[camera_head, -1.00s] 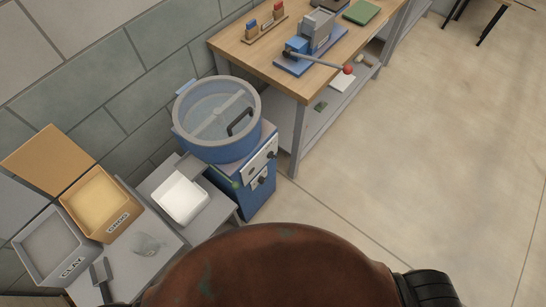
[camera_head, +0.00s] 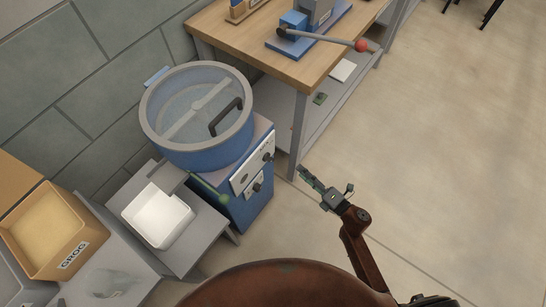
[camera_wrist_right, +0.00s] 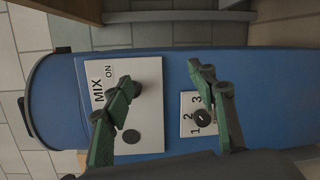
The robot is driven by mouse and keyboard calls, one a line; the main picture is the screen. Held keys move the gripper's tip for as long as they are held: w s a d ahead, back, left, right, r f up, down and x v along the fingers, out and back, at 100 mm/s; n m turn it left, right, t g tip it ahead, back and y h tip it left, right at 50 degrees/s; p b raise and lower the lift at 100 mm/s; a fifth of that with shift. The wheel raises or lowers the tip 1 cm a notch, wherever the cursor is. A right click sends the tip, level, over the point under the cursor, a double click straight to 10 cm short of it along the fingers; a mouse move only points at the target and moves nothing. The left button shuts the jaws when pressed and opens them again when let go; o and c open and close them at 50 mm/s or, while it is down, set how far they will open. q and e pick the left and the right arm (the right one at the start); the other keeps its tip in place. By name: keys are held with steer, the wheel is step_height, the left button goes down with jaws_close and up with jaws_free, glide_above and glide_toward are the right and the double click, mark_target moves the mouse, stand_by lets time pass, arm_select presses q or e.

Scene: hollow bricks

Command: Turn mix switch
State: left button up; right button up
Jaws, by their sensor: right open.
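The blue mixer (camera_head: 235,215) stands against the wall with a round lidded drum on top. On its front is a white MIX panel (camera_head: 245,177), labelled MIX and ON in the right wrist view (camera_wrist_right: 150,70). A dark mix switch knob (camera_wrist_right: 137,88) shows there, partly behind a finger; a flat dark disc (camera_wrist_right: 130,137) is beside it. My right gripper (camera_head: 322,186) is open and empty, apart from the mixer, to the right of its front. In the wrist view its two fingers (camera_wrist_right: 163,88) spread across the panels; contact with the knob cannot be told. My left gripper is not in view.
A second dial panel (camera_wrist_right: 188,130) numbered 1, 2, 3 sits beside the MIX panel. A wooden workbench (camera_head: 285,60) with a red-knobbed lever stands behind right. A white tray (camera_head: 158,215) and GROG bin (camera_head: 60,250) are at left. Floor at right is clear.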

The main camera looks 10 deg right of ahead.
mark_target(273, 160)
arm_select(q)
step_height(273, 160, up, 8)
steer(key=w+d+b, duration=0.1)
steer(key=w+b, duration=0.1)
steer(key=b, duration=0.1)
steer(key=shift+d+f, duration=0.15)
arm_select(e)
steer(key=w+a+r+n+y, duration=0.1)
steer(key=a+n, duration=0.1)
steer(key=a, duration=0.1)
steer(key=w+a+r+n+g+y, duration=0.1)
steer(key=w+a+r+n, duration=0.1)
steer(key=a, duration=0.2)
steer(key=w+a+r+n+y, duration=0.1)
steer(key=a+r+n, duration=0.1)
steer(key=a, duration=0.1)
steer(key=shift+w+a+r, duration=0.15)
steer(key=shift+w+a, duration=0.25)
steer(key=shift+c, duration=0.4)
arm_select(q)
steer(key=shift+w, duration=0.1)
arm_select(e)
steer(key=c, duration=1.1)
